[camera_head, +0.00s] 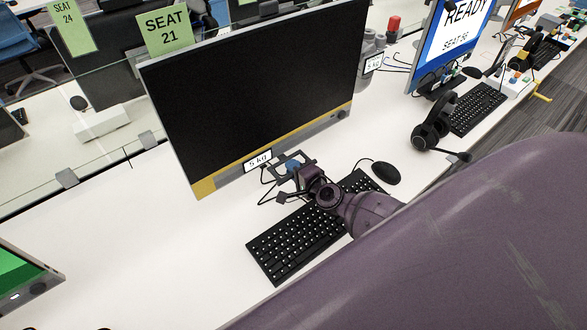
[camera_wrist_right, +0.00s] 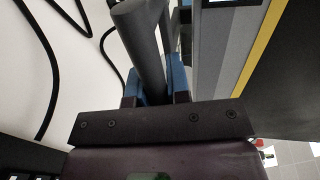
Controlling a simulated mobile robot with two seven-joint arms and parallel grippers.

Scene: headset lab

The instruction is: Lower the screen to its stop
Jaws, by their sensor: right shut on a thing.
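The screen (camera_head: 260,85) is a large black monitor with a grey lower bezel and a yellow strip, standing tilted in the head view. A "5 kg" label (camera_head: 258,161) is at its lower edge. My right gripper (camera_head: 291,164) is at that lower edge, near the label. In the right wrist view, its blue finger pads are shut on a grey round bar (camera_wrist_right: 140,45). The screen's edge (camera_wrist_right: 285,75) runs close beside it on the right. How the bar joins the screen and the screen's stop are hidden. My left gripper is not in view.
A headset (camera_head: 437,118) and a lit "READY" monitor (camera_head: 455,38) stand to the right. A glass divider (camera_head: 105,160) runs behind. The white desk (camera_head: 130,240) is clear left of the keyboard.

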